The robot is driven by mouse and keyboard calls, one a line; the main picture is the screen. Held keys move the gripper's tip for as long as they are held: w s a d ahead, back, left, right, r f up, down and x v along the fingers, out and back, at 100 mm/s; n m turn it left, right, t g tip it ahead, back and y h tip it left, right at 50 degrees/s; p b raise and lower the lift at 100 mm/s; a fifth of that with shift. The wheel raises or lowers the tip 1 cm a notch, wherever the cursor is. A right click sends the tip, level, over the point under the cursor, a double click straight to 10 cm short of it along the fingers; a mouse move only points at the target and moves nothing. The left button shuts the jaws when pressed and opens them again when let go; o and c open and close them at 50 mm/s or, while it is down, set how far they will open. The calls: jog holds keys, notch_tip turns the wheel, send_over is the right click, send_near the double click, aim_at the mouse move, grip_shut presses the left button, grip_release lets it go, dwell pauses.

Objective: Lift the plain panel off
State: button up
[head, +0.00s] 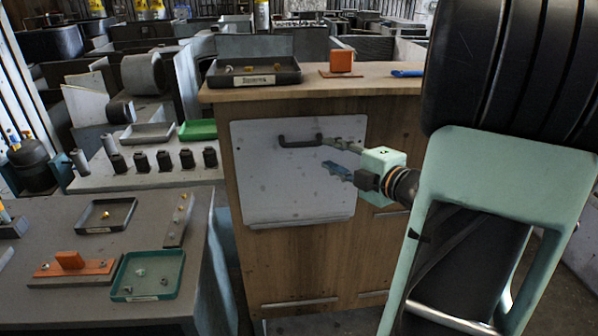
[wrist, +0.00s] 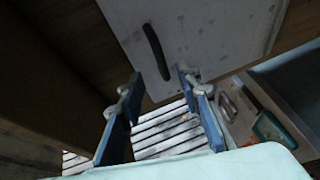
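The plain panel (head: 290,190) is a light grey, faintly spotted plate upright on the front of a wooden cabinet. A dark bar handle (head: 300,141) crosses its upper part. My gripper (head: 326,154) is open and empty in front of the panel's right half, its upper fingertip close to the handle's right end. The wrist view also shows the panel (wrist: 205,35) and the handle (wrist: 155,48). There, the handle's near end appears in the gap between the spread fingertips of my gripper (wrist: 158,77). I cannot tell whether they touch it.
The wooden cabinet (head: 290,265) bears a dark tray (head: 254,74), an orange block (head: 341,61) and a blue item (head: 407,73) on top. A grey table (head: 60,215) at left holds a green tray (head: 148,274) and an orange fixture (head: 72,266). Space before the panel's lower part is clear.

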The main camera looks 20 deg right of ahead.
aim_at(310, 145)
jog(key=p+x, duration=0.1)
jog(key=x, duration=0.4)
jog(key=shift+w+a, duration=0.15)
jog(key=shift+w, duration=0.2)
jog(key=shift+p+x, duration=0.8)
jog(key=shift+x, duration=1.7)
grip_shut()
